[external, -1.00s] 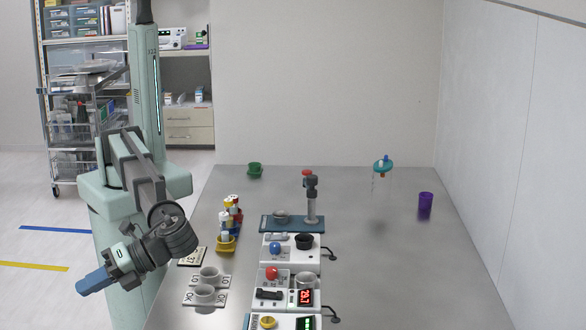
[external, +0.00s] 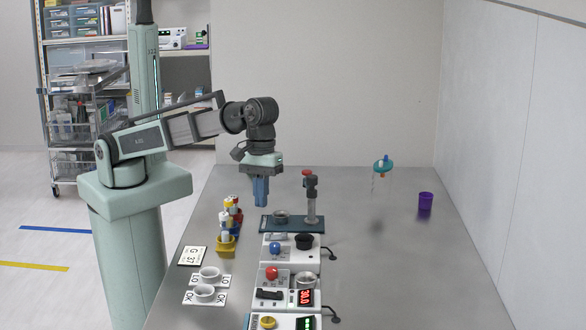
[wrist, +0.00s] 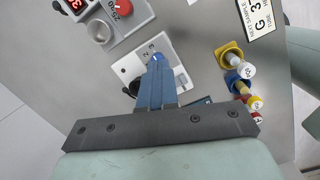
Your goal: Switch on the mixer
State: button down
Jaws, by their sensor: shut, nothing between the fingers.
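The mixer is probably the white box (external: 270,256) with a blue ball knob (external: 275,248) and a black round cup (external: 304,241) on top, though no label confirms it. My gripper (external: 261,204) points down, shut and empty, above the table behind and left of the box. Its blue fingers (wrist: 158,62) are together in the wrist view.
A heater-like box with a red knob (external: 272,273) and red display (external: 305,296) stands in front. A blue stand (external: 267,223) with an upright post (external: 311,200) is behind. Coloured vials (external: 231,222) stand left. A purple cup (external: 425,201) stands right; the table's right side is mostly clear.

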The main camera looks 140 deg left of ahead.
jog(key=s+a+r+n+y, duration=0.1)
jog(key=s+a+n, duration=0.3)
jog(key=a, duration=0.4)
jog(key=shift+s+a+r+y, duration=0.15)
jog(key=shift+r+y, duration=0.15)
jog(key=shift+y, duration=0.5)
send_near(284, 233)
jog(key=f, duration=0.5)
jog(key=shift+w+a, duration=0.25)
jog(key=shift+w, duration=0.15)
jog(key=shift+w+a+f, duration=0.1)
jog(key=shift+f, duration=0.8)
jog(key=shift+w+a+f, duration=0.1)
jog(key=shift+w+f, duration=0.05)
jog(key=shift+f, duration=0.15)
jog(key=shift+r, duration=0.1)
